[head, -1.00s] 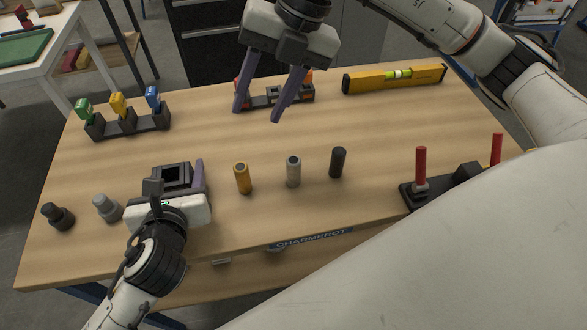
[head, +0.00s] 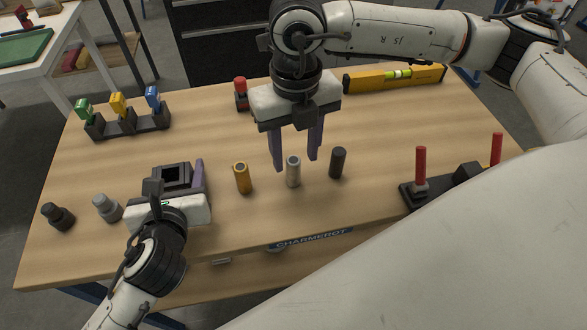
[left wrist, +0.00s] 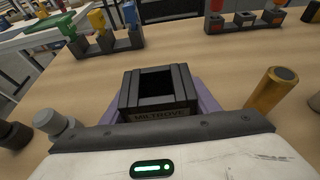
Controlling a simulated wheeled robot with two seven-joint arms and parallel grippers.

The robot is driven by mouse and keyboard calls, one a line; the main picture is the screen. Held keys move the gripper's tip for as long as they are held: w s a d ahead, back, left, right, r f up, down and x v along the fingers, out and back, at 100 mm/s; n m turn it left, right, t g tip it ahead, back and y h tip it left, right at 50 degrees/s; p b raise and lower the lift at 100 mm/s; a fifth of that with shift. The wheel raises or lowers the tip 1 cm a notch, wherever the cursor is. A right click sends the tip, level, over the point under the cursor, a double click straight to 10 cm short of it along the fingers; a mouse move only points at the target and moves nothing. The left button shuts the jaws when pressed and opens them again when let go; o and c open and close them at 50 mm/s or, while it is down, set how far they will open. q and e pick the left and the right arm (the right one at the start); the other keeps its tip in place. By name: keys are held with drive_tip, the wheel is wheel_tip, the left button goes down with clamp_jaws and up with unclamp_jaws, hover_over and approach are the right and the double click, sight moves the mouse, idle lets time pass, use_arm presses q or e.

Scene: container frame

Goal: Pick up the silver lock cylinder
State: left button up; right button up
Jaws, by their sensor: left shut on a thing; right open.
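The silver lock cylinder (head: 293,171) stands upright on the table, between a brass cylinder (head: 242,178) and a black cylinder (head: 338,162). My right gripper (head: 295,164) is open, its purple fingers pointing down, one on each side of the silver cylinder's top in the picture. I cannot tell whether they touch it. My left gripper (head: 180,178) is shut on a dark square frame block with a hollow middle, marked MILTROVE in the left wrist view (left wrist: 158,95). The brass cylinder also shows in the left wrist view (left wrist: 271,90).
A dark rack (head: 128,124) with green, yellow and blue keys stands at the back left. A yellow spirit level (head: 395,78) lies at the back right. A black holder with red handles (head: 421,168) is at the right. Grey (head: 106,207) and black fittings (head: 57,215) stand front left.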

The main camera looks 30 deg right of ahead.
sight(293, 160)
wheel_tip(293, 160, down, 5)
drive_tip(key=shift+a+r, duration=0.1)
drive_tip(key=shift+a, duration=0.05)
clamp_jaws()
drive_tip(key=r, duration=1)
drive_tip(key=shift+w+a, duration=0.35)
drive_tip(key=shift+a, duration=0.05)
drive_tip(key=w+a+r, duration=0.2)
drive_tip(key=w+a, duration=0.1)
drive_tip(key=a, duration=0.7)
drive_tip(key=w+a+r, duration=0.2)
drive_tip(key=w+a, duration=0.2)
drive_tip(key=a, duration=0.6)
drive_tip(key=shift+w, duration=0.15)
